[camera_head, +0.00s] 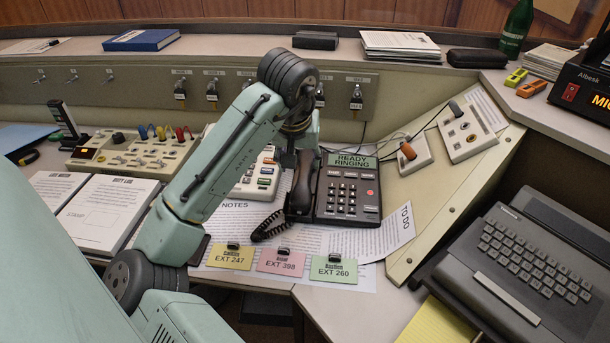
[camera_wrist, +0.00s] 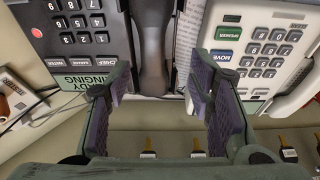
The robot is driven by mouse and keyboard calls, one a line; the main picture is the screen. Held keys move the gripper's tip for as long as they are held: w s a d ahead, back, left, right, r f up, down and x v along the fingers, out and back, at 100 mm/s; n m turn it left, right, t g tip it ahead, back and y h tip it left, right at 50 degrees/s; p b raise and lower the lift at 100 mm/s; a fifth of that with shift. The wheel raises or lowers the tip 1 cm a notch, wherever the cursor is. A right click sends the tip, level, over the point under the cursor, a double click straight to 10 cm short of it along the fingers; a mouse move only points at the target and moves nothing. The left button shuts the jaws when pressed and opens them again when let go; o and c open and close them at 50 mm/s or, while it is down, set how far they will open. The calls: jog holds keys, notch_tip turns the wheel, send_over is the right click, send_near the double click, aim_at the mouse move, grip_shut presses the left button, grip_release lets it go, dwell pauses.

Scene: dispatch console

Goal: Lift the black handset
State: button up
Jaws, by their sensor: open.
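The black desk phone (camera_head: 347,190) stands on the console in the head view, its screen reading "READY RINGING". Its black handset (camera_head: 304,182) lies along the phone's left side, with a coiled cord at its lower end. My gripper (camera_head: 297,157) is over the handset's far part, partly hidden by my arm. In the wrist view my gripper (camera_wrist: 163,95) is open, its two purple-padded fingers on either side of the handset (camera_wrist: 152,45). The handset runs between the fingers. I cannot tell whether either finger touches it.
A pale phone (camera_head: 257,178) stands close left of the black one. Paper sheets and coloured cards (camera_head: 280,262) lie in front. Small boxes with orange and brown knobs (camera_head: 412,156) stand at right, beside a dark typewriter (camera_head: 530,262). Plugs hang on the panel (camera_head: 355,97) behind.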

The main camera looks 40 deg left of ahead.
aim_at(304, 172)
jog(key=shift+d+p+x, duration=0.2)
jog(key=shift+p+x, duration=0.15)
jog(key=shift+x, duration=1)
jog(key=shift+d+p+x, duration=0.2)
jog(key=shift+p+x, duration=0.15)
jog(key=shift+x, duration=1.05)
jog(key=shift+w, duration=0.15)
jog(key=shift+c, duration=0.5)
grip_shut()
